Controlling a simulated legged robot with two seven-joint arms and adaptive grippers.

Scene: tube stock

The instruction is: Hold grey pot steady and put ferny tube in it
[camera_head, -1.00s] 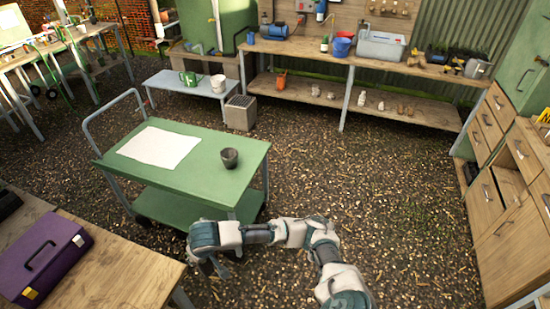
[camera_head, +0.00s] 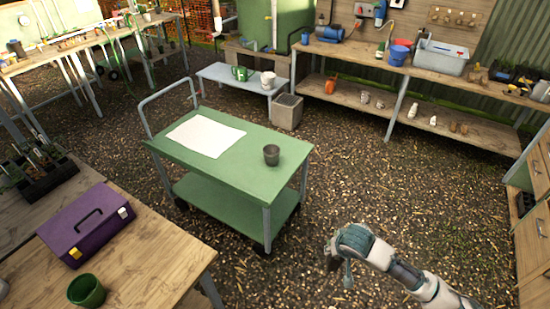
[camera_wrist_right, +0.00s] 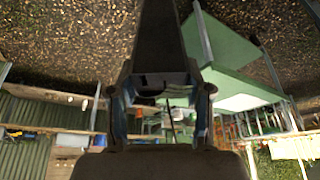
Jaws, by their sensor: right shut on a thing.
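The grey pot (camera_head: 271,155) stands upright and looks empty on the green cart's top (camera_head: 240,170), near its right edge. My right gripper (camera_head: 338,266) is low over the gravel, to the right of and nearer than the cart, well apart from the pot. In the right wrist view my right gripper (camera_wrist_right: 160,104) is shut on a dark tapered thing (camera_wrist_right: 161,42), perhaps the tube. No fern fronds can be made out on it, and in the head view it is too small and dark to tell. My left gripper is out of view.
A white sheet (camera_head: 206,136) lies on the cart. At left, a wooden bench (camera_head: 150,254) holds a purple toolbox (camera_head: 86,224), a green pot (camera_head: 87,291) and a black rack (camera_head: 42,184) with several plant tubes. Gravel (camera_head: 330,180) right of the cart is free.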

